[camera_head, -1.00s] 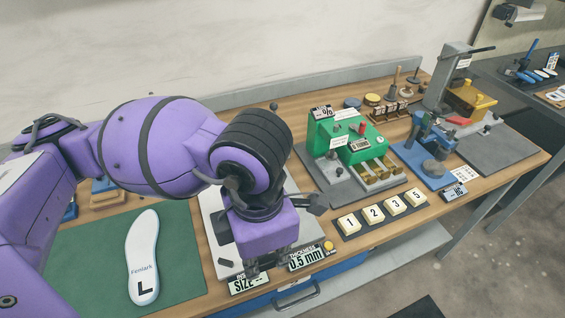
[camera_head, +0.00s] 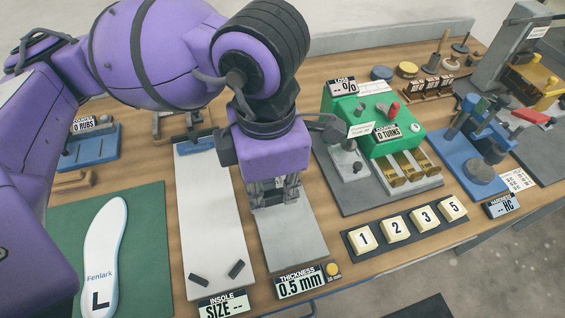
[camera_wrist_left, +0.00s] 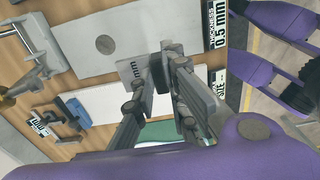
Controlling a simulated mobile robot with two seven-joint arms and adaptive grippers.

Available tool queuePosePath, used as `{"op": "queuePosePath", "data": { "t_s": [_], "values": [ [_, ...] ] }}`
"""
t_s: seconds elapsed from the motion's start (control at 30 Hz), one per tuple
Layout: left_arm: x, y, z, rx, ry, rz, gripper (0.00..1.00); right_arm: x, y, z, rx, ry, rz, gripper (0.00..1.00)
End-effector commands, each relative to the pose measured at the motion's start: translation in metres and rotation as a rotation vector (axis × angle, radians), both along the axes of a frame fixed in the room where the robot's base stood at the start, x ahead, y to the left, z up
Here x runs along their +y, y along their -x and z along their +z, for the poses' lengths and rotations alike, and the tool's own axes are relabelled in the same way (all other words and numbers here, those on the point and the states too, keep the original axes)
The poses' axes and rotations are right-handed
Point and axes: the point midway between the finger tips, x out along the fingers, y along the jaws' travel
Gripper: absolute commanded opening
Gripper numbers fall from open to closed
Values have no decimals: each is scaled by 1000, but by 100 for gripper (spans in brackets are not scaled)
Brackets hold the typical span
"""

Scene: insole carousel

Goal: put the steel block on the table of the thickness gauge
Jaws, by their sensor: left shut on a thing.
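My left gripper (camera_head: 275,198) points down over the light grey base plate of the thickness gauge (camera_head: 290,240), whose display reads 0.5 mm. It is shut on the steel block (camera_wrist_left: 131,71), a light grey piece with "mm" lettering, seen by the fingertips in the left wrist view. The gripper also shows there (camera_wrist_left: 160,80). A round grey disc (camera_wrist_left: 106,44), possibly the gauge's table, lies on the plate, apart from the block in that picture. In the head view my wrist hides the gauge's rear part.
Left of the gauge is a white insole sizing board (camera_head: 213,225), then a green mat (camera_head: 150,240) with a white insole (camera_head: 104,255). To the right stand a green machine (camera_head: 375,120), numbered tiles (camera_head: 397,229) and a blue press (camera_head: 470,145).

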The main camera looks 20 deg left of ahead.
Motion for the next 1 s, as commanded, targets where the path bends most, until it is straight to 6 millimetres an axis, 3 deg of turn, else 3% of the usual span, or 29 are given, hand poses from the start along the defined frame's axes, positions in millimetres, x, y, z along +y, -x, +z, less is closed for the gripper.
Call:
{"op": "queuePosePath", "data": {
  "t_s": [0.07,0.2,0.4,0.7,0.9,1.0],
  "values": [
    [6,-17,-12,4,-2,10,0,2,-3,-8,-5,-2,3,40],
    [13,-42,-21,3,-2,10,0,5,-22,4,-39,-6,9,40],
    [20,-66,-53,1,-2,7,0,7,-22,3,-38,-8,11,40],
    [25,-83,-79,2,-2,5,0,5,-14,0,-21,-5,12,40],
    [24,-83,-102,0,0,3,0,5,-17,5,-28,-6,12,40],
    [24,-83,-104,-1,-1,3,0,5,-17,5,-29,-7,11,40]
  ]
}}
